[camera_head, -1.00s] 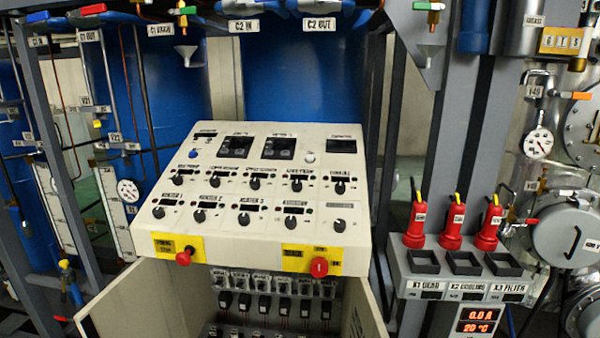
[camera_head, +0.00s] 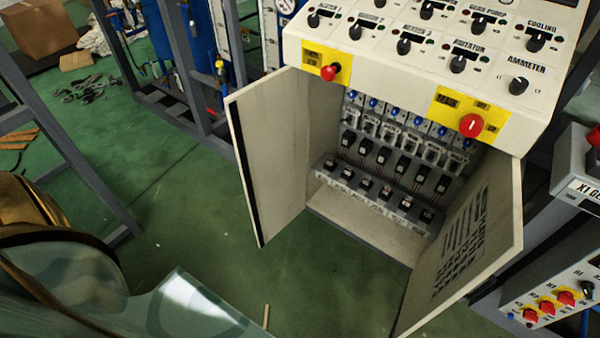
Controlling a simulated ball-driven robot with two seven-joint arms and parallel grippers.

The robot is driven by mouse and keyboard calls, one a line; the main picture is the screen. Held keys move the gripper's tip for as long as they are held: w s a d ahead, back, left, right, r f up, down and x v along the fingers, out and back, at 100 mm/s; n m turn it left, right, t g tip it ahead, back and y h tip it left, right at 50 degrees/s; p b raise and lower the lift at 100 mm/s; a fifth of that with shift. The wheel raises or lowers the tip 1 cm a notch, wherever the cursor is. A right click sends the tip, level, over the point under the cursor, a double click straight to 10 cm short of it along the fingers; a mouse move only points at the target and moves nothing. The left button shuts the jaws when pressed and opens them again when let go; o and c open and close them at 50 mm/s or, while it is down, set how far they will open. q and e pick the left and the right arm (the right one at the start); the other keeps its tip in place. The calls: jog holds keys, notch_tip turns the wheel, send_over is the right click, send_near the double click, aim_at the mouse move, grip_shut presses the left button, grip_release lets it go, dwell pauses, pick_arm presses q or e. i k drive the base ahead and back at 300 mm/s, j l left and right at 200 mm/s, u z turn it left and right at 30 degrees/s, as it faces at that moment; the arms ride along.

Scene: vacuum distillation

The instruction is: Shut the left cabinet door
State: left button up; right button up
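The left cabinet door (camera_head: 272,150) is a pale flat panel that stands wide open, swung out toward me on the left side of the cabinet. Neither of my grippers is in view.
The sloped control panel (camera_head: 430,45) with knobs and two red buttons overhangs the cabinet. A grey frame post (camera_head: 60,150) stands at left. A glassy curved object (camera_head: 190,305) fills the lower left. Green floor (camera_head: 180,220) left of the door is clear.

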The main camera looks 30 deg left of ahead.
aim_at(268, 118)
jog(key=i+j+z, duration=0.1)
jog(key=j+z, duration=0.35)
jog(key=j, duration=0.15)
jog(key=j+z, duration=0.4)
jog(key=j, duration=0.2)
